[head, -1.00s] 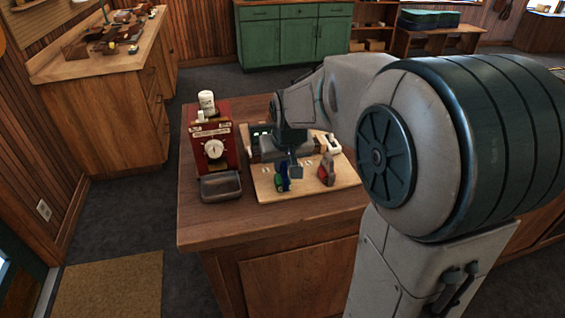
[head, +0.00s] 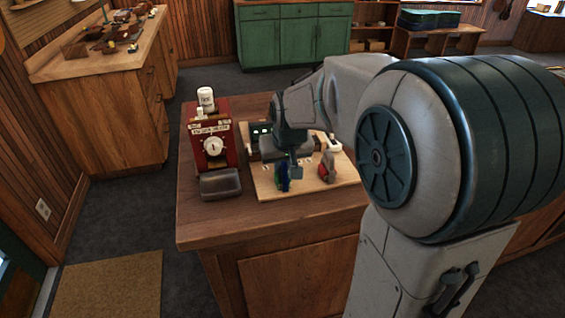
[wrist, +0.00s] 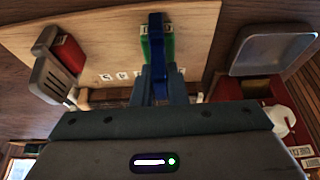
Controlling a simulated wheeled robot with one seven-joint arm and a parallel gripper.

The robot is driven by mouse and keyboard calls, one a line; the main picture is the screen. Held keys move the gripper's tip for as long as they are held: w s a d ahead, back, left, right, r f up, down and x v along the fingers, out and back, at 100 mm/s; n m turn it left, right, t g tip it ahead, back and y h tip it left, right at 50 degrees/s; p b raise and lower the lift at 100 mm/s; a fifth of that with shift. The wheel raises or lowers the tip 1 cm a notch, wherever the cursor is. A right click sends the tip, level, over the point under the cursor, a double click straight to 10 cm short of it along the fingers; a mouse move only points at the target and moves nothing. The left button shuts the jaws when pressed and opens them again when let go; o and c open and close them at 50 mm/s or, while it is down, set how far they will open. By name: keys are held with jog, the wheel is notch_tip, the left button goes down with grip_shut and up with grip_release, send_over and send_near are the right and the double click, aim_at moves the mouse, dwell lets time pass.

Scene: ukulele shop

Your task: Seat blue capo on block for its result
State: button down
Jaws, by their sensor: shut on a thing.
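The blue capo (head: 283,178) shows at the front of the pale board in the head view. In the wrist view the blue capo (wrist: 157,50) stands between the two fingers of my gripper (wrist: 160,88), which is shut on it. A green block-like piece (wrist: 167,42) is right beside and behind the capo, partly covered by it. I cannot tell whether the capo is seated on it or only close against it. In the head view my gripper (head: 293,170) points down over the board, and the wrist hides part of the board's back.
The pale board (head: 265,188) lies on the wooden counter (head: 225,225). A red machine with a dial (head: 213,146) and a grey tray (head: 220,184) stand at left. The counter's front left is clear.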

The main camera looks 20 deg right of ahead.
jog(key=shift+f, duration=0.15)
jog(key=c, duration=1.7)
grip_release()
jog(key=p+v, duration=0.6)
jog(key=v, duration=0.5)
jog(key=shift+g, duration=0.7)
jog(key=s, duration=0.5)
jog(key=s+f, duration=0.1)
jog(key=s, duration=0.5)
jog(key=s+f, duration=0.1)
jog(key=s, duration=0.4)
jog(key=shift+s+f, duration=0.2)
jog(key=shift+s, duration=0.2)
